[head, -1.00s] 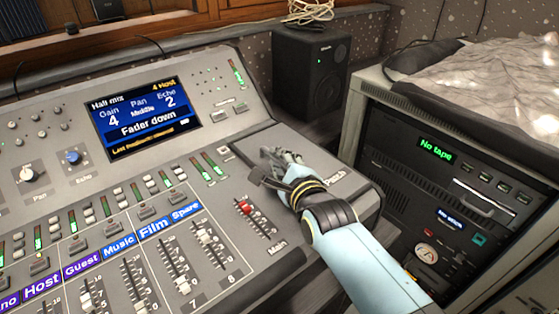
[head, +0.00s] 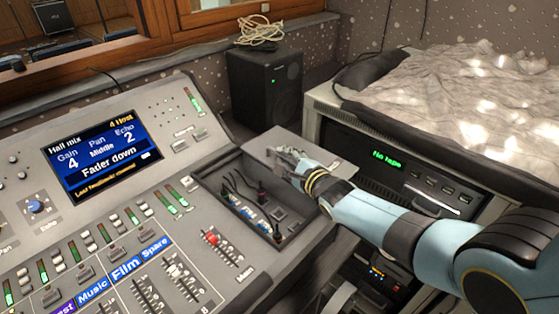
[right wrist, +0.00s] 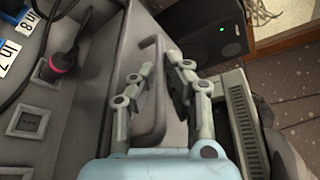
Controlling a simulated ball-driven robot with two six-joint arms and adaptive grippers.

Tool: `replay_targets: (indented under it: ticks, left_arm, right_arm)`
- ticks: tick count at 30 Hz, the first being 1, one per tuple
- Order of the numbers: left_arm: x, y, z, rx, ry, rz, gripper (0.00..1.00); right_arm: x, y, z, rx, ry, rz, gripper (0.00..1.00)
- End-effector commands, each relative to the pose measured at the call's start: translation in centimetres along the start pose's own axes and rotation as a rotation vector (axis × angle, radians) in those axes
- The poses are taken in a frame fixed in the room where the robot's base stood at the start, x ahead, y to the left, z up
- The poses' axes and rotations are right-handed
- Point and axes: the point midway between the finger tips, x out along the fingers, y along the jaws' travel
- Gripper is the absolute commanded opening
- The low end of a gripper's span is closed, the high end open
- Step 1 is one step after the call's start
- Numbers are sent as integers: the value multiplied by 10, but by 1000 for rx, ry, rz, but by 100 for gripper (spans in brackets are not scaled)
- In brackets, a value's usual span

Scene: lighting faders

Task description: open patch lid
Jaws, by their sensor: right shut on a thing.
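The patch lid (head: 310,148) is a flat grey panel at the console's right end. It is swung up and to the right, off its recess. The open patch bay (head: 285,243) beneath shows dark cables, plugs and blue labels inside. My right gripper (head: 287,160) is at the lid, shut on its handle. In the right wrist view the grey bar handle (right wrist: 158,85) of the lid (right wrist: 145,22) runs between the two fingers (right wrist: 160,82). The exact finger contact is hard to see. My left gripper is out of view.
The mixing console (head: 110,235) has a lit screen (head: 100,150), fader rows and a red fader (head: 212,238) left of the bay. A black speaker (head: 265,88) stands behind. A rack (head: 345,140) with a cloth-covered top (head: 450,95) stands right.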

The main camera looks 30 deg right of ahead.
Motion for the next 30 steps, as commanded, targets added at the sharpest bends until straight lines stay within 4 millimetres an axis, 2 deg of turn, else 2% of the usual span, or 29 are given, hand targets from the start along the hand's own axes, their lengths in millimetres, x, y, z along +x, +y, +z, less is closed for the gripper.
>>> replay_targets:
  ticks: [9,10,11,20,26,30]
  left_arm:
    - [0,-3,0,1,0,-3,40]
    - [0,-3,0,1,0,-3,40]
    - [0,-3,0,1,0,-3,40]
    - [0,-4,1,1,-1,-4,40]
    - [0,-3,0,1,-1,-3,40]
    - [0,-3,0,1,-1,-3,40]
  right_arm:
    - [0,0,-1,-1,2,2,0]
    - [0,0,-1,-1,2,2,14]
    - [0,0,-1,-1,2,2,18]
    - [-1,0,-1,-1,1,1,20]
    - [-18,1,-1,-1,1,1,20]
    - [-44,1,-2,-2,1,2,20]
